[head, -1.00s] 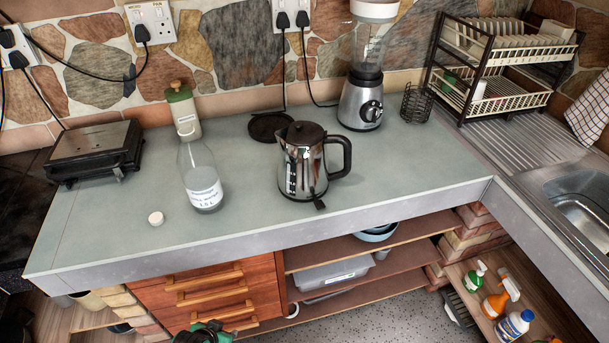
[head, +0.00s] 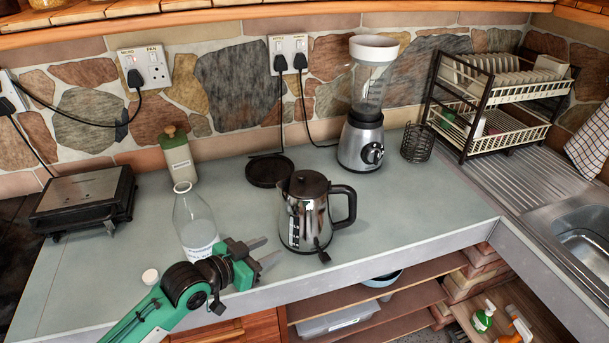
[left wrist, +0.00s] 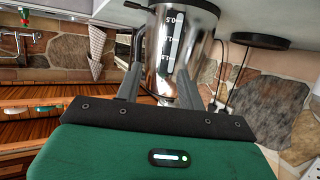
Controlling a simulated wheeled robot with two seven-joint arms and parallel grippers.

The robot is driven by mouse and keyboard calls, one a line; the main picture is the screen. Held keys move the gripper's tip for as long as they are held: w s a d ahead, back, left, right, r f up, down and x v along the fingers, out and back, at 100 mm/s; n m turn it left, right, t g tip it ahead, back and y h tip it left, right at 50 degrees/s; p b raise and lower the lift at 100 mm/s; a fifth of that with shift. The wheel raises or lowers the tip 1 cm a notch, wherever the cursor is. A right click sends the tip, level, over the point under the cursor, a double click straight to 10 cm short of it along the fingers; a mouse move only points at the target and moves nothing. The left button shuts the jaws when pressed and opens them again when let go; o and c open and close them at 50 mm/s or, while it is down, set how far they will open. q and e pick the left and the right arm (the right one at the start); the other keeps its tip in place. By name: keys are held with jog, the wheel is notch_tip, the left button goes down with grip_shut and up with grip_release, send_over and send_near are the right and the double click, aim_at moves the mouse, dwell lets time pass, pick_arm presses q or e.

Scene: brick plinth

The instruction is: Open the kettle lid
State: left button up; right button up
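The kettle (head: 316,226) is a shiny steel jug with a black handle on its right, standing upright on the counter near its front edge. Its dark lid (head: 308,183) lies shut on top. A small black lever sticks out low at the front. My left gripper (head: 266,252) is open and empty, just left of the kettle's lower body and apart from it in the head view. My right gripper is not in view.
A glass bottle (head: 196,225) stands close behind my left arm, with a small white cap (head: 150,276) beside it. A round black kettle base (head: 269,171) lies behind the kettle. A blender (head: 362,140) stands at the back. The counter right of the kettle is clear.

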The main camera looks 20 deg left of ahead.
aim_at(298, 178)
pick_arm(q)
jog(key=w+a+r+t+h, duration=0.25)
jog(key=w+a+r, duration=0.2)
jog(key=r, duration=0.45)
jog(key=shift+t, duration=0.25)
jog(key=p+x, duration=0.4)
jog(key=x, duration=0.9)
jog(key=shift+w+d, duration=0.15)
jog(key=shift+d, duration=0.1)
jog(key=shift+w+d+f, duration=0.1)
jog(key=shift+w+d, duration=0.3)
jog(key=shift+w, duration=0.2)
grip_shut()
